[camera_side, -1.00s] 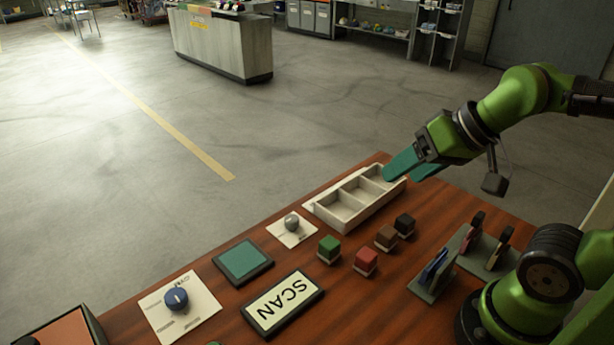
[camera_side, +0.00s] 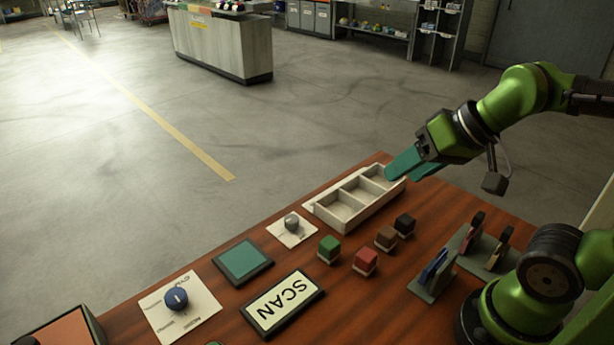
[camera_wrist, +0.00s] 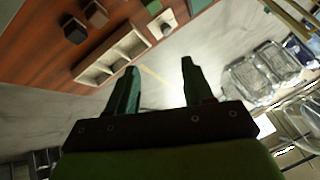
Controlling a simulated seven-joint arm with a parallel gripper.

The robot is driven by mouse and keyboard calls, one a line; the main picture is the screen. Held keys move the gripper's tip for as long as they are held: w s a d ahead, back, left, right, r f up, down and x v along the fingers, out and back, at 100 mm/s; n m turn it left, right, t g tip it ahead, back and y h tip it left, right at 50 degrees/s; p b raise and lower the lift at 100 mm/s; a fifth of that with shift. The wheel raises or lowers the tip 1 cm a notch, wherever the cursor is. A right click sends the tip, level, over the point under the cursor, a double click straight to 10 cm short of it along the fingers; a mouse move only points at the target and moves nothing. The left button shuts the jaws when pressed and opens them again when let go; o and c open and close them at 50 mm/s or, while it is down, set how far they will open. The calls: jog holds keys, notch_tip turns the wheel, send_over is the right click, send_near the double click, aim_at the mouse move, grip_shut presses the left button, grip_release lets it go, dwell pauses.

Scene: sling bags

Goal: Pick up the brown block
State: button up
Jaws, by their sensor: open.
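The brown block (camera_side: 386,237) sits on the wooden table, between the red block (camera_side: 366,261) and the black block (camera_side: 405,223). A green block (camera_side: 329,247) stands to their left. My gripper (camera_side: 401,178) is open and empty above the far right end of the white tray, behind and apart from the blocks. In the wrist view, the two teal fingers (camera_wrist: 160,68) are spread apart with nothing between them. The brown block (camera_wrist: 96,14) and the black block (camera_wrist: 74,30) show near the top left there, away from the fingers.
The white compartment tray (camera_side: 334,218) lies at the table's back edge. A rack (camera_side: 430,290) with upright items stands right of the blocks. A SCAN sign (camera_side: 283,302), a teal pad (camera_side: 243,261) and a blue knob (camera_side: 176,298) lie left. Open floor lies beyond the table.

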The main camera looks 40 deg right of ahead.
jog(key=n+g+h, duration=0.2)
jog(key=n+g, duration=0.2)
jog(key=g, duration=0.3)
send_over(388, 231)
notch_tip(388, 231, down, 6)
jog(key=f, duration=0.1)
notch_tip(388, 231, down, 11)
jog(key=shift+w+d+r, duration=0.15)
jog(key=shift+s+a+f, duration=0.1)
jog(key=shift+f, duration=1.3)
jog(key=shift+s+a+f, duration=0.1)
jog(key=shift+f, duration=1.25)
jog(key=c, duration=0.7)
